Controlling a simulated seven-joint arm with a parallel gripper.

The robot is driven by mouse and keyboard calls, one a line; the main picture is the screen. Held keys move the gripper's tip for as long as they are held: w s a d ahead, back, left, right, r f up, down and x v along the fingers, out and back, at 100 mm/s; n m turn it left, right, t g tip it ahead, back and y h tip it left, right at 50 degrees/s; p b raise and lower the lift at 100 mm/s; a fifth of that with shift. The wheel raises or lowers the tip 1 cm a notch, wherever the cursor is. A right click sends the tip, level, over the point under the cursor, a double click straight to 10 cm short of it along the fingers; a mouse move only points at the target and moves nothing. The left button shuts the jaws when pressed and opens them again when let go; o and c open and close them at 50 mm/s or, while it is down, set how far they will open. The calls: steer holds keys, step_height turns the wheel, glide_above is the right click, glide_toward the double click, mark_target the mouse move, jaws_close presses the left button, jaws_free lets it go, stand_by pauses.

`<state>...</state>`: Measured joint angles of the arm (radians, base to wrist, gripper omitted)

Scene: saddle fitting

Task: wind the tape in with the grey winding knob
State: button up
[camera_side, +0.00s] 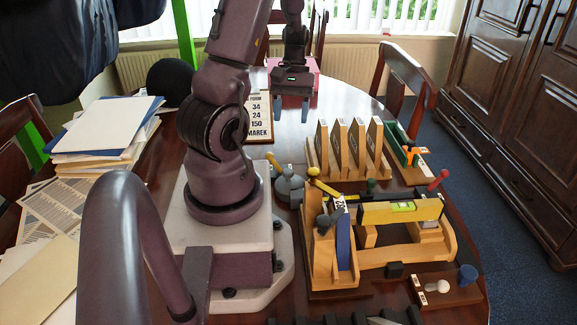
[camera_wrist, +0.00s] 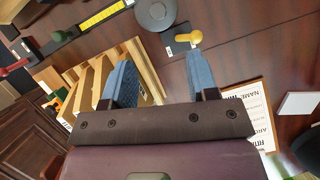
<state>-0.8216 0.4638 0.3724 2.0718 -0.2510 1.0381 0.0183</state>
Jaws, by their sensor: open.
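A round grey body (camera_side: 290,188) with a smaller knob-like top stands on the table right of my arm's base. In the wrist view it is a grey disc (camera_wrist: 155,12) with a darker hub, cut by the top edge; I cannot tell for sure which part is the winding knob. A yellow strip with dark marks (camera_wrist: 100,16), perhaps the tape, lies to its left. My gripper (camera_side: 291,108) is open and empty, raised at the back of the table, well away from the grey body. In the wrist view its blue fingers (camera_wrist: 160,70) are spread apart.
A yellow-knobbed lever (camera_wrist: 188,38) is close to the grey disc. A wooden rack of upright boards (camera_side: 345,150) stands to the right, with a wooden fixture (camera_side: 400,252) in front of it. A printed card (camera_side: 258,118) lies behind my arm. Papers (camera_side: 105,130) cover the left side.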

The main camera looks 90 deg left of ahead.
mark_target(288, 170)
steer(key=x, duration=1.2)
steer(key=shift+d+f, duration=0.25)
steer(key=shift+d, duration=0.15)
steer(key=shift+c, duration=0.5)
steer(key=c, duration=0.8)
